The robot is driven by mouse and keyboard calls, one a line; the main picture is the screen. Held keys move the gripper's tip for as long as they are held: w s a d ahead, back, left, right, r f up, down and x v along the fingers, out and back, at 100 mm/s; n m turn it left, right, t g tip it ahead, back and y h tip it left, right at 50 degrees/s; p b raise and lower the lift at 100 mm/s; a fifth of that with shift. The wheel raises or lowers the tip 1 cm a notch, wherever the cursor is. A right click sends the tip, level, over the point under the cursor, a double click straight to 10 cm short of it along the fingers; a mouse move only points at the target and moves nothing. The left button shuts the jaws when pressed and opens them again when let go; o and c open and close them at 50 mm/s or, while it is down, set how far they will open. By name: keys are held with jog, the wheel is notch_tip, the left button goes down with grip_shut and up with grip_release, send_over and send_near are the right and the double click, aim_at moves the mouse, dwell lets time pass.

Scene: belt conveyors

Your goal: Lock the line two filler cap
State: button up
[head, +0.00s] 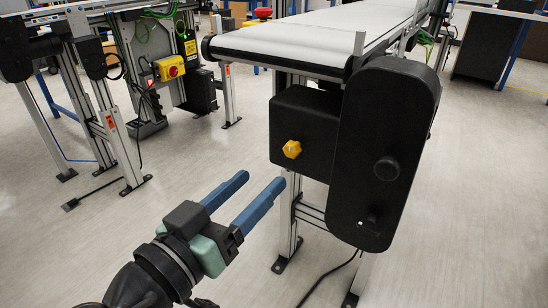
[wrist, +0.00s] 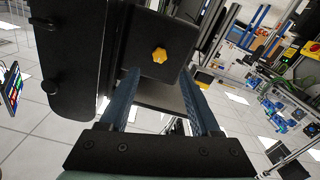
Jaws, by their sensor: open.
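A yellow lobed cap (head: 292,149) sits on the face of a black box (head: 306,117) under the end of a belt conveyor. In the wrist view the cap (wrist: 159,55) is ahead of my gripper, above the gap between the fingers. My gripper (head: 258,190) has two blue fingers, open and empty, pointing toward the box from the lower left. In the wrist view the fingers (wrist: 160,82) stand apart on either side, with nothing between them. The cap is apart from the fingers. No label for line two is readable.
A tall black drive housing (head: 385,150) stands right of the box, with a round knob on its face. The conveyor belt (head: 310,38) runs above. Another conveyor frame with a yellow and red switch (head: 169,68) is at the left. The floor between is clear.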

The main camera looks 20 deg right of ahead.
jog(key=v, duration=0.3)
jog(key=shift+s+a, duration=0.25)
jog(key=shift+a, duration=0.05)
